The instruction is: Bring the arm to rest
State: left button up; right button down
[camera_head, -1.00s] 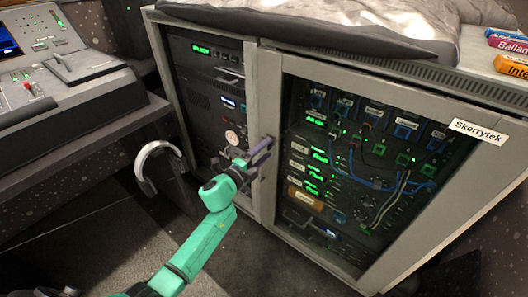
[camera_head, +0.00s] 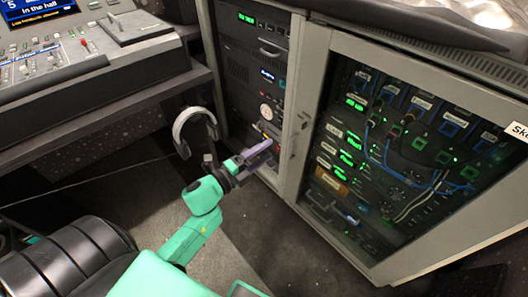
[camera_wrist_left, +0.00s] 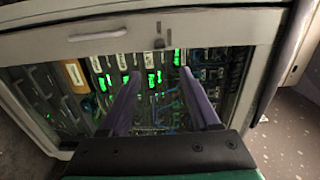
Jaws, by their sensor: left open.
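My left arm is green and comes up from the bottom of the head view. Its left gripper (camera_head: 258,154) has purple fingers and is in front of the lower part of the rack cabinet (camera_head: 298,150). In the left wrist view the two purple fingers (camera_wrist_left: 160,95) stand apart with nothing between them. Beyond them is the cabinet's glass door with green-lit gear. I cannot tell whether a finger touches the cabinet. My right gripper is not in view.
A mixing desk (camera_head: 75,62) with a lit screen (camera_head: 38,10) stands at the left. Headphones (camera_head: 186,128) hang at its edge. A black padded seat (camera_head: 62,262) is at the lower left. Dark floor (camera_head: 270,235) is open in front of the cabinet.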

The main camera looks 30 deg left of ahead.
pick_arm(q)
jog(key=a+f+n+g+y, duration=0.2)
jog(key=a+f+n+y, duration=0.35)
jog(key=f+n, duration=0.5)
jog(key=s+f+n+g+y, duration=0.1)
jog(key=s+f+n+g, duration=0.25)
jog(key=s+f, duration=0.4)
jog(key=s+f+n+g+y, duration=0.1)
jog(key=s+f+n+g, duration=0.25)
jog(key=f, duration=0.75)
jog(key=s+d+f+n+g, duration=0.3)
jog(key=s+f+g, duration=0.4)
jog(key=s, duration=0.4)
jog(key=s+a+r+p, duration=0.2)
jog(key=s+r+p, duration=0.8)
jog(key=p, duration=1.1)
jog(key=s, duration=0.4)
jog(key=shift+s+m+h+p, duration=0.2)
jog(key=shift+m+h+p, duration=0.15)
jog(key=shift+p, duration=0.05)
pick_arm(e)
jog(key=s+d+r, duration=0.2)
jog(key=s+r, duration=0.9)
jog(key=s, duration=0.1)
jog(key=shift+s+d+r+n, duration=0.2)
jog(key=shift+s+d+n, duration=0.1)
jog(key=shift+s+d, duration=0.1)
pick_arm(q)
jog(key=shift+r, duration=0.1)
